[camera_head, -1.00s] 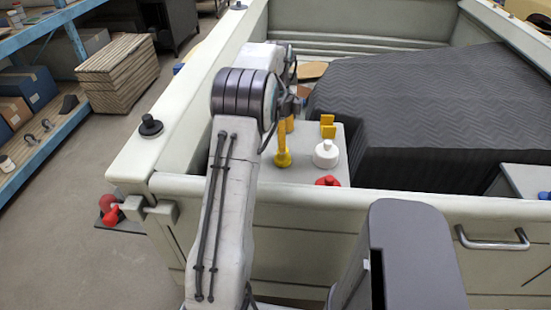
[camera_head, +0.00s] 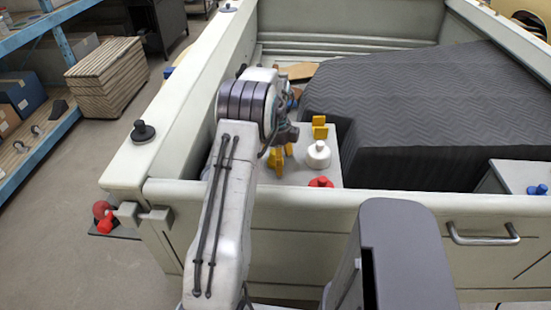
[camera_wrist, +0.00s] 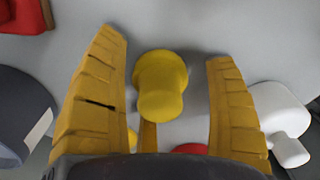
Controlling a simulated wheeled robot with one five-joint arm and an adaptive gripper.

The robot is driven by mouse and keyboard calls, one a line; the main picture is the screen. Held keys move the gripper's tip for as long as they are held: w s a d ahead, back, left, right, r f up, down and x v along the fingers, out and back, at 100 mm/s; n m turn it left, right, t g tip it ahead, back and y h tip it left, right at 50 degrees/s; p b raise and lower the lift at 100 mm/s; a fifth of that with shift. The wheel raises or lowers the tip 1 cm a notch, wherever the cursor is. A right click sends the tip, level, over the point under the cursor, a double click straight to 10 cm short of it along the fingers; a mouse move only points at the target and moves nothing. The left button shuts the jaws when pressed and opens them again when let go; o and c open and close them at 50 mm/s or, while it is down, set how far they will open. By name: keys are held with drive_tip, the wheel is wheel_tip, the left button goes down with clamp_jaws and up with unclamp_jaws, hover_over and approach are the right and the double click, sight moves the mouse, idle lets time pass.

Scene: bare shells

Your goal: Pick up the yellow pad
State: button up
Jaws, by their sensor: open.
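The yellow pad (camera_wrist: 160,84) shows in the wrist view as a round, knob-like yellow piece with a wider rim, on a grey surface. My gripper (camera_wrist: 166,50) is open, with one ribbed yellow finger on each side of the pad. Gaps show between the pad and both fingers. In the head view my gripper (camera_head: 281,155) is low over the grey shelf (camera_head: 298,172), partly hidden by my arm. There the yellow of the fingers and of the pad is hard to tell apart.
A white knob-shaped piece (camera_head: 318,154) stands to the right, with a red piece (camera_head: 320,182) nearer and a yellow upright piece (camera_head: 320,127) farther back. A dark rounded thing (camera_wrist: 22,115) lies left in the wrist view. The shelf sits inside a pale walled bed (camera_head: 290,210).

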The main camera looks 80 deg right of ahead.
drive_tip(key=shift+c, duration=0.4)
drive_tip(key=c, duration=1)
